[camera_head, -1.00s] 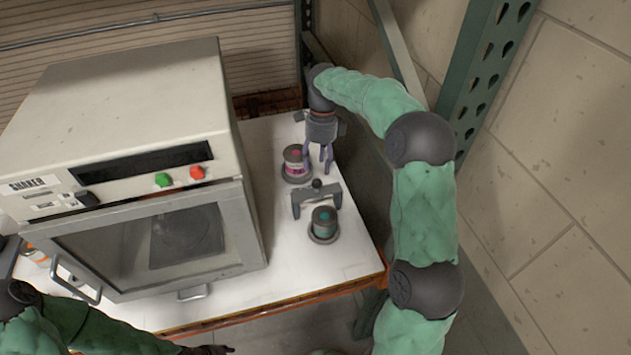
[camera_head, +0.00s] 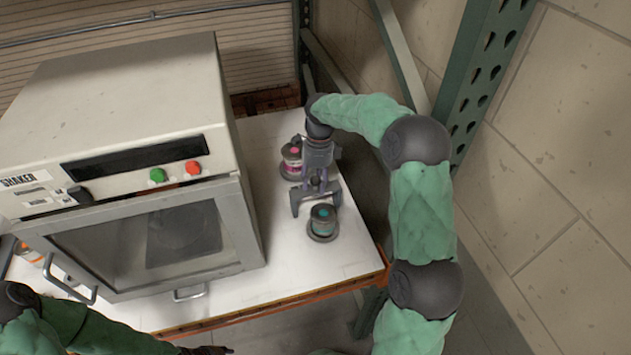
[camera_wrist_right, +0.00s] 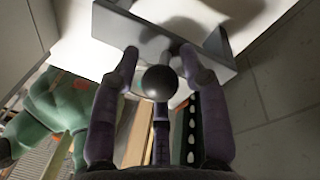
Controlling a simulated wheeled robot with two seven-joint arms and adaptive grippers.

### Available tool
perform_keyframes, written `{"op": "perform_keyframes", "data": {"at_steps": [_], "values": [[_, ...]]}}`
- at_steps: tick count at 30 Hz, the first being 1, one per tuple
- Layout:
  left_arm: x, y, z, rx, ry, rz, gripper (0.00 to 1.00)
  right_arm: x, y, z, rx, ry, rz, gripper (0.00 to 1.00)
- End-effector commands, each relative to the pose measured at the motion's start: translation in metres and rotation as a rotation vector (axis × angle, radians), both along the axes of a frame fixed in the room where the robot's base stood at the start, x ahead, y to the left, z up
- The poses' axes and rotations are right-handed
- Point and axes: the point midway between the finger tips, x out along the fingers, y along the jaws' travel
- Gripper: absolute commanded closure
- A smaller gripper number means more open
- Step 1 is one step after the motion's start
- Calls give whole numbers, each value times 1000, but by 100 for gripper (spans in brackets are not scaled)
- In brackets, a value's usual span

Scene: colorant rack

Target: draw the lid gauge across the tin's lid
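The lid gauge (camera_head: 297,203) is a grey bridge with a dark ball knob on top, standing on the white table between two tins. The knob (camera_wrist_right: 160,83) shows large in the right wrist view. A tin with a pink label (camera_head: 291,160) stands behind the gauge, partly hidden by my right arm. A tin with a teal lid (camera_head: 323,216) stands in front of it. My right gripper (camera_head: 316,180) is over the gauge. Its purple fingers (camera_wrist_right: 160,75) are spread around the knob, with gaps showing at the sides. My left gripper (camera_head: 208,350) barely shows at the bottom edge.
A large shaker cabinet (camera_head: 120,120) with a glass door fills the left of the table. The white table top (camera_head: 290,265) is clear in front of the teal tin. A green rack post (camera_head: 485,80) and a block wall (camera_head: 560,150) stand to the right.

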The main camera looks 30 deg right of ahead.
Motion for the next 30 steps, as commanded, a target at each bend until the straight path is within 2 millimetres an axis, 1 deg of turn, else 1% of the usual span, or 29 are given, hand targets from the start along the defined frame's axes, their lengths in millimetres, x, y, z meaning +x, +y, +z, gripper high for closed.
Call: {"op": "perform_keyframes", "data": {"at_steps": [1,2,3,4,9,13,30], "values": [[0,0,0,0,0,0,60,0,0,0,0,0,0,79],[0,0,0,0,0,0,60,0,0,0,0,0,0,88],[0,0,0,0,0,0,60,0,0,0,0,0,0,99],[0,0,0,0,0,0,60,0,0,0,0,0,0,100],[0,0,0,0,0,0,60,-1,0,0,0,0,0,100],[0,0,0,0,0,0,60,-11,2,1,-1,1,0,100],[0,0,1,0,0,0,60,-101,24,1,0,2,-1,100]]}}
